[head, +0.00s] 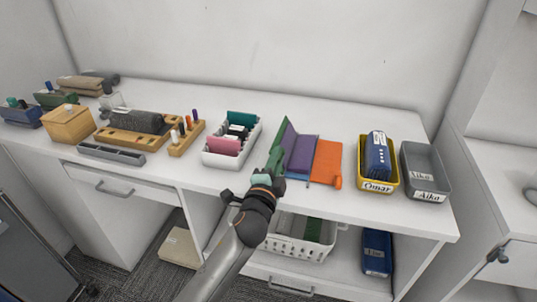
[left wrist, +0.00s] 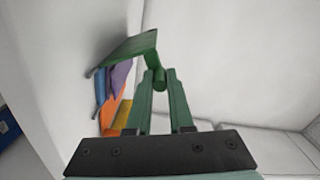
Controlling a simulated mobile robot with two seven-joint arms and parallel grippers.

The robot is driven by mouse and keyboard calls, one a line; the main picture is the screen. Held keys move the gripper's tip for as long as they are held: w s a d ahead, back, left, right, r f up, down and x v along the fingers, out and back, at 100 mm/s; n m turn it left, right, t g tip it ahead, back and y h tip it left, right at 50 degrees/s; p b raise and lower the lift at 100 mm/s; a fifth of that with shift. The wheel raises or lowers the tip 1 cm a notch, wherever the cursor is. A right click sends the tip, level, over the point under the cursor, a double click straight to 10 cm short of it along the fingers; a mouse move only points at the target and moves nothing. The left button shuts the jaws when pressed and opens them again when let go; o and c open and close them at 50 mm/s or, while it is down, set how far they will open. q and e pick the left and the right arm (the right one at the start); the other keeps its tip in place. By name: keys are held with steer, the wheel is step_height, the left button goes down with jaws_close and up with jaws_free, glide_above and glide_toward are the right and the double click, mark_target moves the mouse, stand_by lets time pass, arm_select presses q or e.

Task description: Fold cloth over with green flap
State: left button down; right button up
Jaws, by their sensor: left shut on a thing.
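The cloth lies on the white desk, with a purple middle panel (head: 301,155) and an orange panel (head: 327,161) on its right. Its green flap (head: 287,137) stands raised along the left side of the purple panel. My left gripper (head: 274,164) is at the flap's near edge, shut on it. In the left wrist view the green fingers (left wrist: 160,82) close around a green rounded edge piece, and the green flap (left wrist: 127,47) tilts up from it. The purple panel (left wrist: 120,76) and orange panel (left wrist: 110,106) show below. My right gripper is not in view.
A white divided box (head: 211,157) stands left of the cloth. A yellow bin (head: 363,175) and a grey bin (head: 438,168) stand to its right. Wooden holders (head: 184,145) sit further left. A white basket (head: 285,246) is on the shelf below. Desk behind the cloth is clear.

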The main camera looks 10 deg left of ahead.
arm_select(q)
steer(key=shift+d+r+m, duration=0.25)
steer(key=shift+d+m, duration=0.45)
steer(key=shift+m, duration=0.3)
steer(key=d+m, duration=0.1)
steer(key=d+m+p, duration=0.1)
steer(key=shift+f+m, duration=0.2)
steer(key=shift+m, duration=0.2)
steer(key=shift+d+f+m, duration=0.3)
steer(key=shift+d+m, duration=0.5)
steer(key=shift+m, duration=0.4)
steer(key=shift+d+f+m+p, duration=0.15)
steer(key=shift+d+f+m, duration=0.25)
steer(key=shift+m, duration=0.3)
steer(key=shift+d+f+m+p, duration=0.2)
steer(key=shift+d+m, duration=0.25)
steer(key=shift+m, duration=0.25)
steer(key=c, duration=0.9)
jaws_free()
steer(key=shift+s+f, duration=0.1)
steer(key=shift+o, duration=0.5)
steer(key=shift+f, duration=0.1)
